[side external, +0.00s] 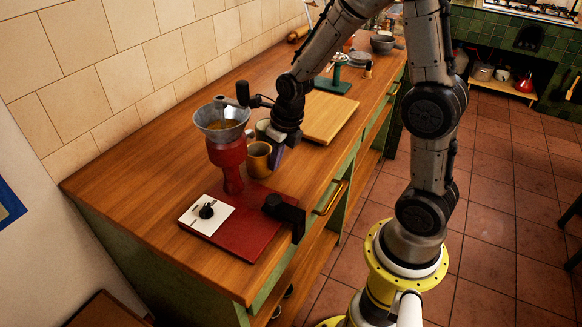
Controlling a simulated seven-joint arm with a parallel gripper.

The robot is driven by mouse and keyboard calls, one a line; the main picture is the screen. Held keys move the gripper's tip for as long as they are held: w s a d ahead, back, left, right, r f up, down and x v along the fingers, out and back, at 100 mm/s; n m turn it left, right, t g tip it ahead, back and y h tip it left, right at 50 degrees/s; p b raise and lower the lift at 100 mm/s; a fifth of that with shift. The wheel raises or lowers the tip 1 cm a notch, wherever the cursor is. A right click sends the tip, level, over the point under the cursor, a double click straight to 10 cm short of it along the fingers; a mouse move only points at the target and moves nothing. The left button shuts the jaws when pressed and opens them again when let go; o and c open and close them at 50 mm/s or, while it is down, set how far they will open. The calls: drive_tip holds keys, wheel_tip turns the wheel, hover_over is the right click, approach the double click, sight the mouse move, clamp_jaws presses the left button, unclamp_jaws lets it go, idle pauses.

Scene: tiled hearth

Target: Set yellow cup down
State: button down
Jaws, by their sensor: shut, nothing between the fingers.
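The yellow cup (257,163) is a mustard-coloured cup upright on the wooden counter, just right of the red grinder. My gripper (275,160) is low at the cup's right side, with its fingers shut and nothing held between them. It looks very close to the cup; whether they touch I cannot tell. The gripper partly covers the cup's right side. A grey-green cup (262,127) stands just behind, partly hidden by my wrist.
The red grinder (228,155) with a grey hopper (221,133) rises left of the cup. Its red base (250,236) lies in front. A wooden board (330,117) and a green stand (335,84) are behind. The counter's left part (130,185) is clear.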

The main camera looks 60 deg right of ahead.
drive_tip(key=shift+w+d, duration=0.1)
drive_tip(key=shift+w, duration=0.7)
drive_tip(key=shift+s, duration=0.15)
